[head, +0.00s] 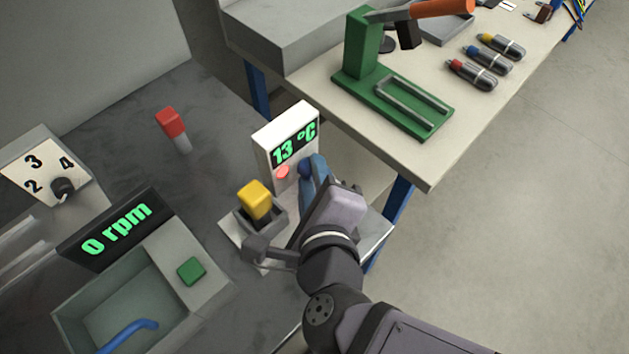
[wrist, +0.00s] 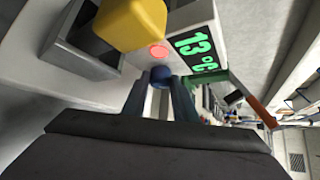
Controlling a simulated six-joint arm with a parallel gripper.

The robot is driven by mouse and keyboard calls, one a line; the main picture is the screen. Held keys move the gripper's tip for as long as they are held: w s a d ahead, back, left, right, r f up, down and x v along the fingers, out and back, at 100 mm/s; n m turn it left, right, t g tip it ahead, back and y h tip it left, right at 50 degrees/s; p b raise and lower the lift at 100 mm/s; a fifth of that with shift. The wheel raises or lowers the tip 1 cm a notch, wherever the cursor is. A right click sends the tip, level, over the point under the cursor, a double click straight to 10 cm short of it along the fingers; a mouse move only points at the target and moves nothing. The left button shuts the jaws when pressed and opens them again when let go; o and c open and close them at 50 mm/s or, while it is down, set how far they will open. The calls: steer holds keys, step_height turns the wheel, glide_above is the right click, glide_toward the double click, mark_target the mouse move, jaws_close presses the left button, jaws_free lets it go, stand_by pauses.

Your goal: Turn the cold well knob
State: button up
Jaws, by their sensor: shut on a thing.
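The cold well is a white unit (head: 266,146) with a green display (head: 295,145) reading 13 °C. A round red button (head: 283,172) sits on its face. The dark blue knob (head: 305,169) is to the right of the button, and it also shows in the wrist view (wrist: 160,74). My gripper (head: 312,172) is at the knob, its blue fingers on either side of it and shut on it. In the wrist view the fingers (wrist: 160,86) reach up to the knob, just below the red button (wrist: 158,51). The fingers hide part of the knob.
The 0 rpm device (head: 190,303) and a numbered dial (head: 62,188) are at left. A bench with a green stand (head: 362,45) is behind.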

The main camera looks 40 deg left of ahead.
steer(key=n+t+b, duration=0.1)
steer(key=b, duration=0.1)
steer(key=f+n+t+y+b, duration=0.1)
steer(key=b, duration=0.2)
steer(key=shift+s+f+t, duration=0.1)
steer(key=shift+s+t, duration=0.1)
steer(key=shift+t, duration=0.2)
steer(key=shift+n+t+y+b, duration=0.5)
steer(key=shift+n+t+b, duration=0.2)
steer(key=shift+b, duration=0.5)
steer(key=shift+r, duration=0.2)
steer(key=o, duration=0.8)
steer(key=shift+r, duration=0.1)
